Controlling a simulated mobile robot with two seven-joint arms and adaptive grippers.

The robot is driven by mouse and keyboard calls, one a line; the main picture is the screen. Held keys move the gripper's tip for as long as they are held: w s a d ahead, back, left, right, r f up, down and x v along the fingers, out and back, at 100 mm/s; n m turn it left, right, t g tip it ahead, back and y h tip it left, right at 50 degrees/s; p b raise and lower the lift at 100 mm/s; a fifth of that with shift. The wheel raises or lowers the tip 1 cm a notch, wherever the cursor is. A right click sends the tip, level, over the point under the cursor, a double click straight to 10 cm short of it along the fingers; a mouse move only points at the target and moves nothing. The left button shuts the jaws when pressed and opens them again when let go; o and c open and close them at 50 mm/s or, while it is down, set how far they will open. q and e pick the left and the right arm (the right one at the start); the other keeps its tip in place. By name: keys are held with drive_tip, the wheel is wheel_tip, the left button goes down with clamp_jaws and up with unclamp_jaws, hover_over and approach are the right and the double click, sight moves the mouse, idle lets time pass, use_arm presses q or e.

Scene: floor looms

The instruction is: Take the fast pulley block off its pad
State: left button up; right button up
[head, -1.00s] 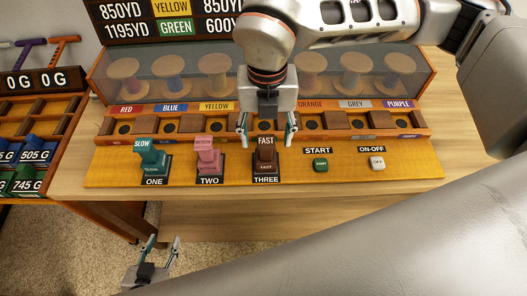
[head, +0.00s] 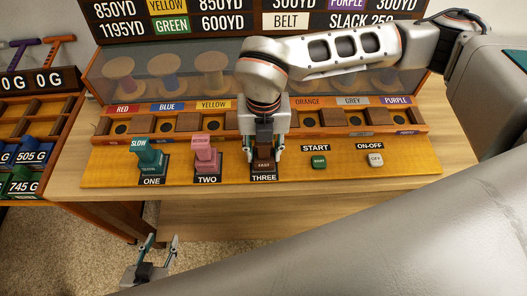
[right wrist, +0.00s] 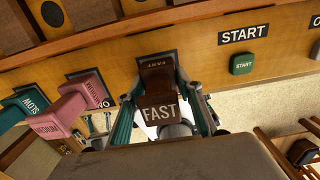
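The fast pulley block (head: 264,154) is dark brown and stands on the pad labelled THREE (head: 264,178). It also shows in the right wrist view with FAST on its face (right wrist: 160,111). My right gripper (head: 264,157) has come down over it from above, one finger on each side. The fingers look parted, with narrow gaps beside the block; contact cannot be made out. In the head view the gripper hides the block's top. My left gripper (head: 160,246) is open and empty, low in front of the table, over the carpet.
The teal slow block (head: 149,158) and pink medium block (head: 206,154) stand on pads to the left. The green START button (head: 319,161) and white ON-OFF button (head: 376,159) are to the right. A row of colour-labelled slots (head: 190,123) runs behind.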

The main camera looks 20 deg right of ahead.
drive_tip(key=c, duration=0.5)
drive_tip(key=shift+r, duration=0.1)
wheel_tip(320, 180, up, 20)
drive_tip(key=shift+f+p, duration=0.1)
drive_tip(key=shift+p, duration=0.45)
